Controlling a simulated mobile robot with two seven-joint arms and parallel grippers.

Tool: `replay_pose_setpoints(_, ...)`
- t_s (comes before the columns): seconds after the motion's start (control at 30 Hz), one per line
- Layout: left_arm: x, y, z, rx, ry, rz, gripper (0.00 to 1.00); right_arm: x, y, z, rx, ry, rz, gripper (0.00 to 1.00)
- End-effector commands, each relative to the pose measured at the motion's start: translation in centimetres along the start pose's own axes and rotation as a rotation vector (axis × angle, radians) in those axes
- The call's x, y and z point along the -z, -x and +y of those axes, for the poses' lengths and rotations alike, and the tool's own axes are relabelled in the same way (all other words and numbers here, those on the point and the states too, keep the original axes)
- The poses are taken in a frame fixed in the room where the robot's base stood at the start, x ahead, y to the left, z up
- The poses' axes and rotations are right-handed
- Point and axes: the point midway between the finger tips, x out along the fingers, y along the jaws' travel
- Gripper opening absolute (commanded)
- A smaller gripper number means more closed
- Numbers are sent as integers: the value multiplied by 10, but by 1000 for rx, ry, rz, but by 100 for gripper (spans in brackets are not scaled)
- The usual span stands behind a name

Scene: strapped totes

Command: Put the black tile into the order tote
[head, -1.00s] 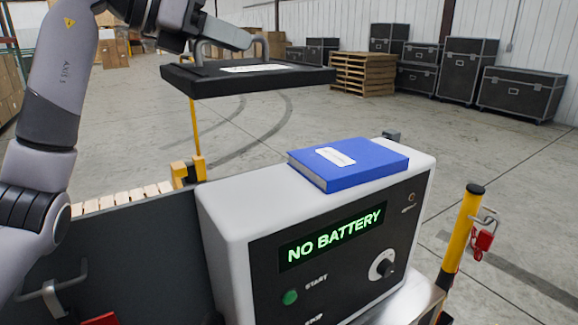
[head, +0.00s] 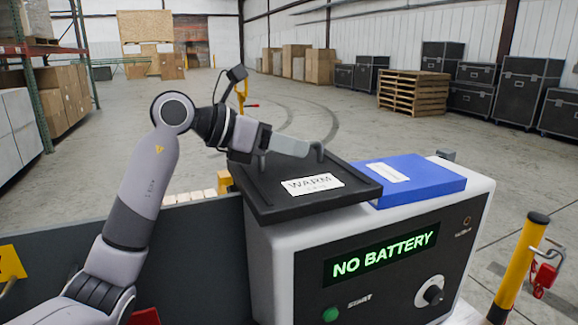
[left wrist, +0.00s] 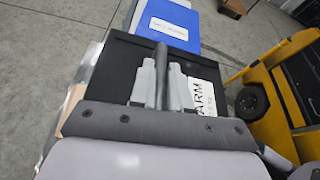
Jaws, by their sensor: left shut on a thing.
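A flat black slab (head: 300,205) with a raised bar handle and a white label reading WARM lies level at the left end of a machine's top. It appears to rest on the top or hang just above it; I cannot tell which. In the left wrist view, the slab (left wrist: 112,75) is right under my fingers. My left gripper (head: 303,148) is shut on the slab's handle; its fingers (left wrist: 160,85) are on either side of the bar. No thing marked as an order tote can be made out. My right gripper is not in view.
The white machine (head: 478,198) shows NO BATTERY. A blue flat block (head: 425,182) lies on its top, right beside the slab. A yellow post (head: 520,265) with a red padlock stands at right. A dark grey panel (head: 195,255) is at left. Open floor lies behind.

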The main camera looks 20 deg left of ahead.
Motion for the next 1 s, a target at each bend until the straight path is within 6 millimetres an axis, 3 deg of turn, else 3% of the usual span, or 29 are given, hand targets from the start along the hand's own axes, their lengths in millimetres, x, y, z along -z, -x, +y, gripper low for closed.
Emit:
replay_pose_setpoints(0.3, 30, -12, 4, 1, 1, -4, 0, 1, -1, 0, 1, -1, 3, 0)
replay_pose_setpoints(0.53, 32, -12, 4, 0, -1, -3, 0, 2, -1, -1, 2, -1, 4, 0)
replay_pose_setpoints(0.57, 34, -13, 4, 1, 0, 3, 20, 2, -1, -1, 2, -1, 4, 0)
replay_pose_setpoints(0.63, 34, -13, 4, 1, 0, 3, 42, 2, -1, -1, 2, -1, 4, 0)
replay_pose_setpoints(1.0, 34, -9, 5, 0, 0, 2, 42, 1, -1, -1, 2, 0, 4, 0)
